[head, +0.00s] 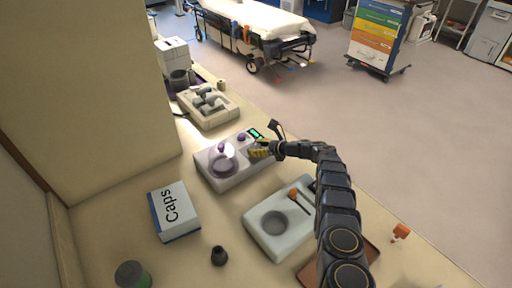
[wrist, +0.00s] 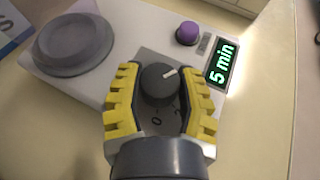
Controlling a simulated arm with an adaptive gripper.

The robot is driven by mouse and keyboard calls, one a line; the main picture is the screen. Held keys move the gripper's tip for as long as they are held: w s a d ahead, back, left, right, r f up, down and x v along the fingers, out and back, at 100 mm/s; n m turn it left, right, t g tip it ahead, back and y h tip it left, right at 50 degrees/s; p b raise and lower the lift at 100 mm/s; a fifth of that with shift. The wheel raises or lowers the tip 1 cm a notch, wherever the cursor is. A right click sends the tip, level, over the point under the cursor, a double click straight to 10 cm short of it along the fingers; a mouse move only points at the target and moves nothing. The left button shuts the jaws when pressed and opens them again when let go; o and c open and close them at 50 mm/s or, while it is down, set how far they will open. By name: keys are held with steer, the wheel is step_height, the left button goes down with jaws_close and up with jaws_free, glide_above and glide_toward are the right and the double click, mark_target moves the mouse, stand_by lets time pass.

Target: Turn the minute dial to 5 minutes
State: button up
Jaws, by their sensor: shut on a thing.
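The minute dial (wrist: 157,86) is a dark round knob with a white pointer line, set on a grey panel of a white device (head: 207,176). In the wrist view the pointer aims to the upper right. The display (wrist: 221,66) reads "5 min" in green; it also shows in the head view (head: 256,133). My gripper (wrist: 159,88) has yellow ridged fingers, one on each side of the dial, shut on it. In the head view my gripper (head: 260,150) is at the right part of the device and hides the dial. Some panel marks are hidden by the fingers.
The device has a round grey plate (wrist: 73,43) and a purple button (wrist: 188,33). A second white device (head: 255,238) stands in front, near my arm.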

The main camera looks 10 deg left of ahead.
steer(key=shift+a+r+n+g, duration=0.1)
steer(key=shift+r+n+g, duration=0.05)
steer(key=shift+n+g, duration=0.2)
stand_by(0.6)
steer(key=o, duration=1.1)
steer(key=shift+o, duration=0.2)
steer(key=shift+d, duration=0.2)
steer(key=shift+s+d+r, duration=0.1)
steer(key=shift+d, duration=0.4)
steer(key=v, duration=1)
steer(key=shift+d, duration=0.3)
steer(key=shift+s+r, duration=0.1)
steer(key=shift+s, duration=0.05)
